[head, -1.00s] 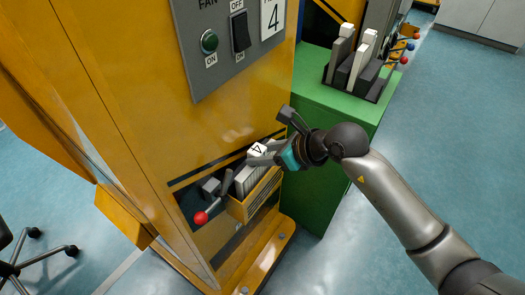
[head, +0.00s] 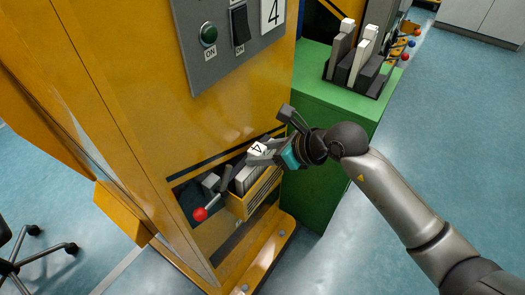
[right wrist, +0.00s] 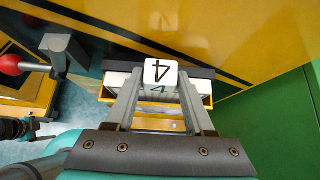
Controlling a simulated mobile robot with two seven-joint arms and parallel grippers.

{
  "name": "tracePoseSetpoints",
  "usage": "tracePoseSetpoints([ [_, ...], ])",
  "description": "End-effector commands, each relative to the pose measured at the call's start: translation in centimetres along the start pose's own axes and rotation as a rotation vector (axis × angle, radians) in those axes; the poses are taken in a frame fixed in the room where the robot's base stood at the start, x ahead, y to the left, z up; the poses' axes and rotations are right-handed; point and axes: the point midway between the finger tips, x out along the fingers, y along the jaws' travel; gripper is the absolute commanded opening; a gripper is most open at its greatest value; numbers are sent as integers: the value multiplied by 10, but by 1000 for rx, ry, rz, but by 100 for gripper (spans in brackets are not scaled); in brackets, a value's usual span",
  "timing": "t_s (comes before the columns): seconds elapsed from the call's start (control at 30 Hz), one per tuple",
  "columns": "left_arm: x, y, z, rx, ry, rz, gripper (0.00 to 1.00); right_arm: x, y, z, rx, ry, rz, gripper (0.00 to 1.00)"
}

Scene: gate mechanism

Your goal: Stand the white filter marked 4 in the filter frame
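The white filter marked 4 (right wrist: 160,71) is between the fingertips of my right gripper (head: 264,152), which look closed against its sides. The filter frame (head: 238,208) is a yellow slotted holder low on the yellow machine. The filter's top shows the 4 in the head view (head: 257,147), and its body goes down at the frame. Other pale filter edges (head: 243,180) show in the frame beside it. How deep the filter sits is hidden by the fingers. My left gripper is not in view.
A lever with a red knob (head: 200,214) sticks out left of the frame. A green cabinet (head: 315,190) stands close on the right, with a dark rack (head: 376,94) of white and grey filters on top. The floor at the right is open.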

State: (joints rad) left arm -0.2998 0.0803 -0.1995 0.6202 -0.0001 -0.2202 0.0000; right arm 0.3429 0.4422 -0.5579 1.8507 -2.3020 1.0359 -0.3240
Motion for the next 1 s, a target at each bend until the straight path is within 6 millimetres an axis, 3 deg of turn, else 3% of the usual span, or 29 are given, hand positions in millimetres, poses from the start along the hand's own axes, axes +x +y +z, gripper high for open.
tracePoseSetpoints([
  [0.03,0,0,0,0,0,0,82,0,0,1,0,-1,0,60],
  [0.23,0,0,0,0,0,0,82,0,0,0,0,0,0,82],
  [0.57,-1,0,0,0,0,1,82,-4,0,0,0,2,0,82],
  [0.77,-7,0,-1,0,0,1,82,-32,-1,0,-3,3,-3,82],
  [1.0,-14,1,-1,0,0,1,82,-83,0,0,-3,5,-2,82],
])
